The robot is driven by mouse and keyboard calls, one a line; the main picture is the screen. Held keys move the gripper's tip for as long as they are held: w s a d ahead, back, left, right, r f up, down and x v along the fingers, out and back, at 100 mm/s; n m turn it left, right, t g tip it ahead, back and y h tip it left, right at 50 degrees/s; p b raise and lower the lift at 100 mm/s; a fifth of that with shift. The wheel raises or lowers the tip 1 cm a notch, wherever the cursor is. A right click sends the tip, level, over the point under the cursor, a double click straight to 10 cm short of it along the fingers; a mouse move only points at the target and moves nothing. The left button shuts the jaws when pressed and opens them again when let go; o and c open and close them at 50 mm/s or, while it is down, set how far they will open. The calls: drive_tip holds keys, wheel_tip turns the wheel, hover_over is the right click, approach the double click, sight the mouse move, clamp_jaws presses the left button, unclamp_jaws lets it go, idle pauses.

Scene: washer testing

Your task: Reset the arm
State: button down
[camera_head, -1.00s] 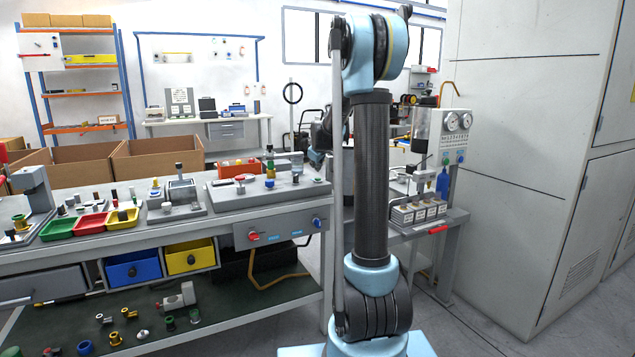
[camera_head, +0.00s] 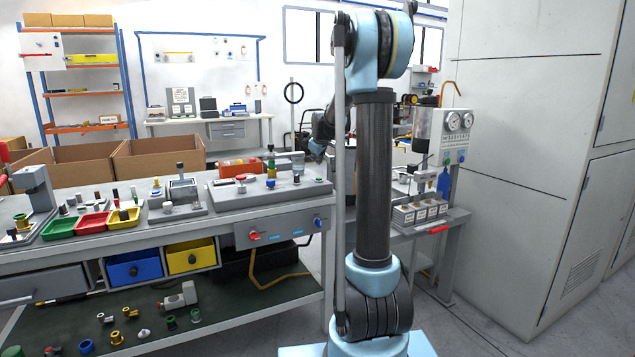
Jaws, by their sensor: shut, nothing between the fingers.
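My arm (camera_head: 373,180) stands upright in the camera_head view, right of the workbench. It has a dark upper link, a light-blue base joint and a light-blue elbow near the top edge. Beyond the elbow, a dark link with a light-blue part (camera_head: 318,146) shows just left of the column, past the bench's right end. The rest of the forearm is hidden behind my upright link. I cannot make out my gripper or its fingers.
The grey workbench (camera_head: 275,234) at left holds green, red and yellow trays (camera_head: 124,218) and test fixtures. A gauge stand (camera_head: 456,150) with a small fixture is close right of my arm. A tall grey cabinet (camera_head: 515,150) fills the right.

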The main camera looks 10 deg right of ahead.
drive_tip(key=s+f+m+g, duration=0.2)
drive_tip(key=s, duration=1.4)
drive_tip(key=s+f+m+g, duration=0.2)
drive_tip(key=s+f+m, duration=0.1)
drive_tip(key=s, duration=1.3)
drive_tip(key=s+f+m+g, duration=0.1)
drive_tip(key=s+f, duration=0.5)
drive_tip(key=s, duration=0.6)
drive_tip(key=s+f+m+g, duration=0.2)
drive_tip(key=s+f, duration=0.5)
drive_tip(key=s, duration=0.5)
drive_tip(key=shift+s+d+m, duration=0.25)
drive_tip(key=shift+d+m, duration=0.15)
drive_tip(key=shift+w+f, duration=0.25)
drive_tip(key=shift+w, duration=0.25)
drive_tip(key=c, duration=2.4)
unclamp_jaws()
